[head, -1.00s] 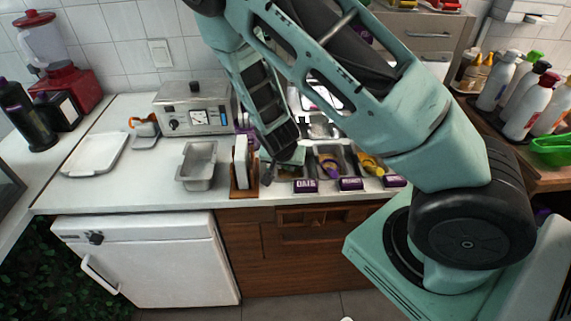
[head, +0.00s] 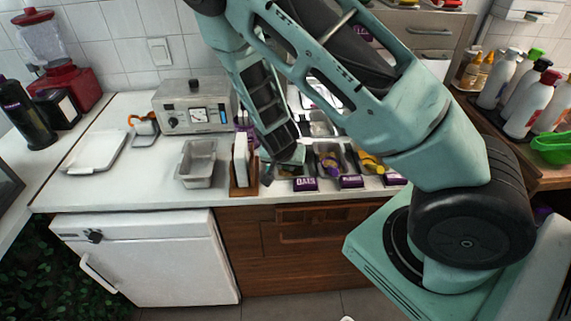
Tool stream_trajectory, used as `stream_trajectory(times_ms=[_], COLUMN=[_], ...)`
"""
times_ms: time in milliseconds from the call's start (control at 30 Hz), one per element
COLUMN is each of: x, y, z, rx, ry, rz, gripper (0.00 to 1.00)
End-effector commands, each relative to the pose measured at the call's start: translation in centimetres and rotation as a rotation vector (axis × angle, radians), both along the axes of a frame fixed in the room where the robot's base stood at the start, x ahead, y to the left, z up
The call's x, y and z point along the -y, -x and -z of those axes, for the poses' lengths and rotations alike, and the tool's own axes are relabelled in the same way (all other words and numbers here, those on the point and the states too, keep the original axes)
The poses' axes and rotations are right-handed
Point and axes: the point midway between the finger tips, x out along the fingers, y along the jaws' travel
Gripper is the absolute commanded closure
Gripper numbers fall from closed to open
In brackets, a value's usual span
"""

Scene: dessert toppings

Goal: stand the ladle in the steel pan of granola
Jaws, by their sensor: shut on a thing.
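My gripper (head: 270,170) is at the end of my arm, low over the counter at the left end of the row of steel pans. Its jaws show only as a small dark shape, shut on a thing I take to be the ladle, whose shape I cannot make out. Steel pans (head: 345,160) stand in a row behind purple labels; one label reads OATS (head: 305,184). I cannot read a granola label. One pan holds something purple and yellow (head: 330,163). My arm hides part of the row.
A wooden holder with white cards (head: 241,165) stands just left of my gripper. An empty steel pan (head: 196,165), a steel appliance (head: 195,107) and a white tray (head: 95,152) are farther left. The counter's front left is clear.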

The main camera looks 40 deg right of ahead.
Motion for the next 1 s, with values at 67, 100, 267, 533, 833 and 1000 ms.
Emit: stream_trajectory(times_ms=[67, 100, 267, 533, 833, 1000], x=[-0.01, -0.01, 0.0, 0.0, 0.0, 0.0], y=[-0.01, -0.01, -0.01, 0.0, 0.0, -0.01], z=[-0.02, -0.02, -0.03, -0.02, -0.01, -0.43], rx=[0.0, 0.0, 0.0, 0.0, 0.0, 0.001], ry=[0.0, 0.0, 0.0, 0.0, 0.0, -0.001], rz=[0.0, 0.0, 0.0, 0.0, 0.0, 0.0], gripper=[1.0, 1.0, 0.69, 0.52, 0.33, 0.33])
